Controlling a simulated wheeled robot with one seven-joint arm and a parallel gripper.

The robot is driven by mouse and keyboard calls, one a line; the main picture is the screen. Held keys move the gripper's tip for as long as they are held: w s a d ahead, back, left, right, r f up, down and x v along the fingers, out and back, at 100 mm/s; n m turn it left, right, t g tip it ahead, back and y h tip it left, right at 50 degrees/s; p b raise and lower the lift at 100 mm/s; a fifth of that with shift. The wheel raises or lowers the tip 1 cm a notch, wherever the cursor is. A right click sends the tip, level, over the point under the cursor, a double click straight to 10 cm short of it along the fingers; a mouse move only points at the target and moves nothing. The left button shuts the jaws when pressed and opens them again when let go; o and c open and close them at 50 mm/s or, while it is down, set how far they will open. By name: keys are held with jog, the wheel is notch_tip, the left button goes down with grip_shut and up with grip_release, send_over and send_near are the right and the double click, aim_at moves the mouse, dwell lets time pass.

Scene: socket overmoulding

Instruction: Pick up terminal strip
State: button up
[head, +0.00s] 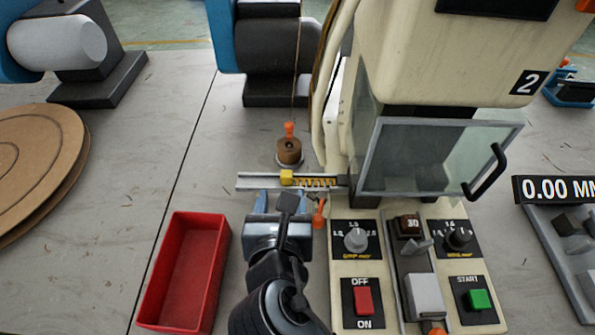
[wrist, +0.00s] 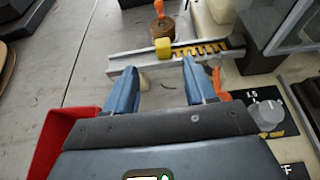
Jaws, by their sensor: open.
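The terminal strip, a yellow-orange comb-like row of teeth (head: 316,183), lies in a grey metal rail (head: 258,182). It also shows in the wrist view (wrist: 200,49). A yellow block (head: 287,177) sits at the strip's left end and shows in the wrist view (wrist: 163,48). My gripper (head: 283,197) is just on the near side of the rail. In the wrist view its two blue fingers (wrist: 160,78) are spread apart, pointing at the rail, with nothing between them. The strip lies beyond the fingertips, more toward the right one. Its right end is close to the machine.
A red open bin (head: 154,290) stands left of my arm, seemingly empty. A moulding machine with a clear guard (head: 430,155) and control panels (head: 364,265) stand to the right. An orange-handled brown cylinder (head: 289,150) is behind the rail. An orange lever (head: 319,213) is close right of my gripper.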

aim_at(286, 178)
jog(key=shift+d+r+x, duration=0.1)
jog(key=shift+d+x, duration=0.05)
jog(key=shift+x, duration=1.4)
jog(key=shift+d+r+x, duration=0.15)
jog(key=shift+x, duration=1.45)
jog(key=shift+w, duration=0.1)
jog(key=shift+c, duration=0.4)
grip_shut()
